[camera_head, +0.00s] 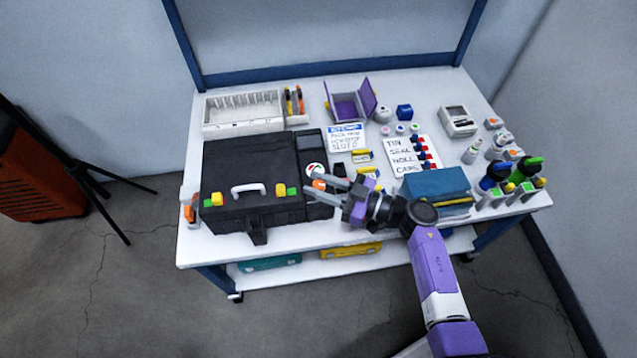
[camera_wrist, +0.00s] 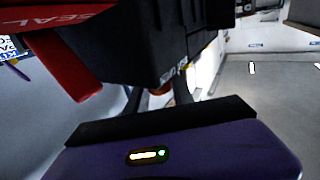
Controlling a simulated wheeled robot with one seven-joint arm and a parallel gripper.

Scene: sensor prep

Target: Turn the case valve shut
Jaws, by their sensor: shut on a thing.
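The black case (camera_head: 255,170) lies closed on the table, with a white handle and yellow and green latches on its front. In the wrist view its dark side (camera_wrist: 170,35) fills the upper middle. The orange case valve (camera_head: 319,184) is at the case's right side, mostly covered by the fingers; a bit of orange shows in the wrist view (camera_wrist: 163,86). My gripper (camera_head: 318,183) reaches in from the right, its fingers closed around the valve. In the wrist view my gripper's fingers (camera_wrist: 161,95) are partly hidden. The valve's exact angle cannot be told.
A red part lettered SEAL (camera_wrist: 70,65) is close by at the wrist view's upper left. A blue box (camera_head: 436,185) is right of my gripper. Bottles (camera_head: 497,175) stand at the table's right. A purple open box (camera_head: 348,103) and a slotted rack (camera_head: 240,112) are behind.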

